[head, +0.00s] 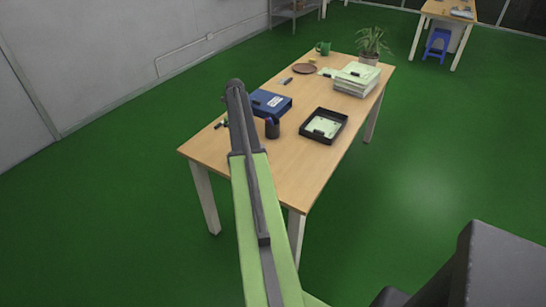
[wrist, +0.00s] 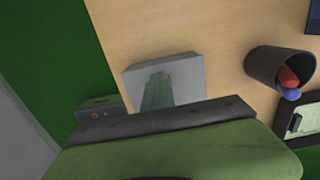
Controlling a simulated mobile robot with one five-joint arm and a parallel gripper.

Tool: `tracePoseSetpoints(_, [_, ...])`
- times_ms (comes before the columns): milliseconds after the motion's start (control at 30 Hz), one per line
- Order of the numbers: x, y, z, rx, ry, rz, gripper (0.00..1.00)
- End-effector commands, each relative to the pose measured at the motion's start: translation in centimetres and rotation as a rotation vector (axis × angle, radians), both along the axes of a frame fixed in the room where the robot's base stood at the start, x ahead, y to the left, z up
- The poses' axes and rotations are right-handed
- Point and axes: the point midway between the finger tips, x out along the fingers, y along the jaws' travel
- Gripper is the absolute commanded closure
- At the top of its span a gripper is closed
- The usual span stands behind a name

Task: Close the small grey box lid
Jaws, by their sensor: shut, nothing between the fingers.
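My gripper (head: 236,88) is a dark grey jaw at the end of my green arm, shut and empty, over the near left part of the table in the head view. In the wrist view a flat light grey panel (wrist: 190,72) lies over the tabletop, with a dim green reflection on its face. A small grey block with an orange dot (wrist: 98,106) shows beside it, near the table's left edge. I cannot tell which is the lid or how they join. My own dark and green parts cover the lower part of both. In the head view my arm hides this spot.
The wooden table (head: 300,170) holds a dark pen cup (head: 272,130), a blue binder (head: 268,103), a black tray with papers (head: 343,117), a paper stack (head: 355,82), a brown plate (head: 304,68) and a green mug (head: 323,48). Bare wood lies in front of the tray.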

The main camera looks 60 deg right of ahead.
Motion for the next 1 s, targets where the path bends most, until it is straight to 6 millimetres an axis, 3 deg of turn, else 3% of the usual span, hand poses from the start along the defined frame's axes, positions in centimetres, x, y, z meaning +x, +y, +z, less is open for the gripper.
tracePoseSetpoints(667, [-0.6, -0.8, 0.3, -0.002, 0.000, -0.011, 1.00])
tracePoseSetpoints(867, [-0.5, -0.7, 3.1, -0.002, -0.001, -0.010, 1.00])
tracePoseSetpoints(1000, [-0.3, -0.6, 6.2, -0.001, -0.001, -0.010, 1.00])
